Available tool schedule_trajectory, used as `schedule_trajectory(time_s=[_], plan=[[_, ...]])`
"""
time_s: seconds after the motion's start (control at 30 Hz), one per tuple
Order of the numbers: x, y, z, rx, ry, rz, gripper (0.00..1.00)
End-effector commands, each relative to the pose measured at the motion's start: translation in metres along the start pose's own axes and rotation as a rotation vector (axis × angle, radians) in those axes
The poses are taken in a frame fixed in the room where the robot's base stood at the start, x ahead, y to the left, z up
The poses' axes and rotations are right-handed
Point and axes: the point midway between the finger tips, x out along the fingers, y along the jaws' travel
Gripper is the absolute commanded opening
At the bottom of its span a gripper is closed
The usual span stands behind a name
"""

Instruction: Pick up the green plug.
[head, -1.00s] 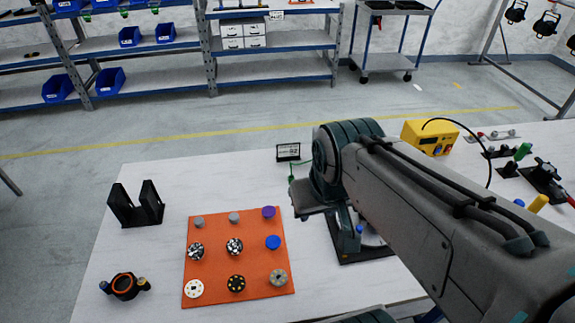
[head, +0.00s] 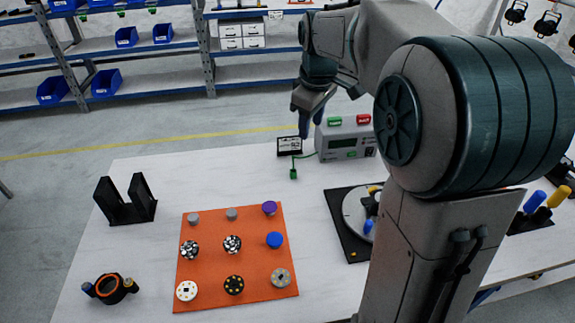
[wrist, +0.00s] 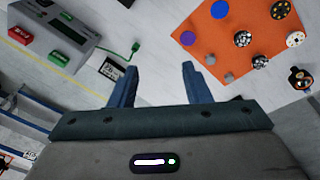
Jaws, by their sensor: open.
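The green plug (head: 293,173) lies on the white table near its back edge, at the end of a thin green cable running to a grey box. It also shows in the wrist view (wrist: 135,46), above the left finger's tip and apart from it. My gripper (head: 310,122) hangs above the table's back edge, behind the plug in the head view. In the wrist view my gripper (wrist: 160,68) has its two blue fingers spread, with nothing between them.
The grey box (head: 346,138) with green and red buttons stands right of the plug. A small black-framed sign (head: 289,146) stands just behind the plug. An orange mat (head: 205,270) with several round pieces, a black holder (head: 125,212) and a black-and-orange ring (head: 110,288) are nearer.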

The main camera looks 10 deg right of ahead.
Motion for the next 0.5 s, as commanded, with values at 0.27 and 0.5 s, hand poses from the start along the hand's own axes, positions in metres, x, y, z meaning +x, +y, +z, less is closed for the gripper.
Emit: schedule_trajectory(time_s=[0.27, 0.5], plan=[[0.097, 0.063, -0.058, -0.363, -0.048, -0.067, 0.44], [0.173, 0.098, -0.09, -0.634, -0.068, -0.122, 0.44]])
